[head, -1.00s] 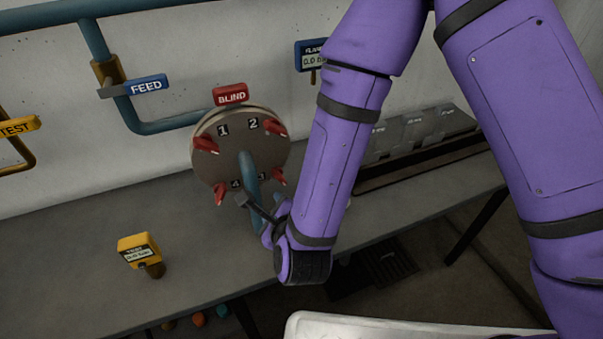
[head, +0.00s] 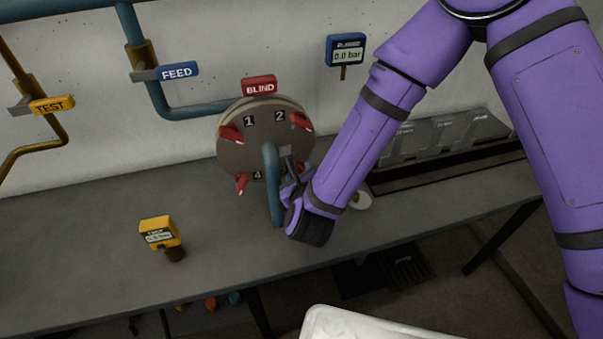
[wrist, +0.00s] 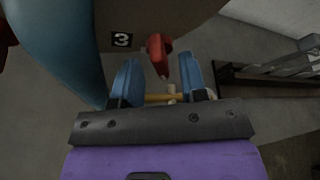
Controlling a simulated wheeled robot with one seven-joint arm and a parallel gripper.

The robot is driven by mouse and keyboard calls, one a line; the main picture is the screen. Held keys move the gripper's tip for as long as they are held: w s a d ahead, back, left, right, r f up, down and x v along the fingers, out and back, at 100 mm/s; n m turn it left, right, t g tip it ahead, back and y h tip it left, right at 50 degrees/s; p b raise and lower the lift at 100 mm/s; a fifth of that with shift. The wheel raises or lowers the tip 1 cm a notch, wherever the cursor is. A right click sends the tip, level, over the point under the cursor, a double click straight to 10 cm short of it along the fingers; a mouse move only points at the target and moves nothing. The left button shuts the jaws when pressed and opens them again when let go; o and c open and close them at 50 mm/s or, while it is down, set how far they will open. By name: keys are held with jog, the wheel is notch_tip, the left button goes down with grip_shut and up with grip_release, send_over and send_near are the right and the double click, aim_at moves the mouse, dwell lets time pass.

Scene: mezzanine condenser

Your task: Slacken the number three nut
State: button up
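The round blind flange (head: 236,155) faces me with red wing nuts around labels 1, 2 and 4. In the wrist view the number 3 label (wrist: 121,40) shows on the flange, with the red number three nut (wrist: 158,50) just right of it. My gripper (wrist: 159,62) is open, its two blue fingers apart. In the head view my gripper (head: 292,186) is at the flange's lower right, partly hidden by my wrist and the pipe.
A blue-green pipe (head: 271,180) comes out of the flange centre and bends down, close on the left of my gripper; it fills the wrist view's left side (wrist: 58,45). A yellow gauge (head: 159,232) stands on the grey bench (head: 80,235). The bench's left part is clear.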

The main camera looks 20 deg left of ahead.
jog(key=shift+w+a+f, duration=0.2)
jog(key=shift+w, duration=0.35)
grip_shut()
jog(key=shift+s+a+f+n+t+h, duration=0.1)
jog(key=shift+n+t+h, duration=0.2)
jog(key=shift+n, duration=0.4)
jog(key=shift+f+n+t+h, duration=0.1)
jog(key=shift+n+t+h, duration=0.15)
jog(key=shift+n, duration=0.45)
grip_release()
jog(key=shift+r, duration=0.1)
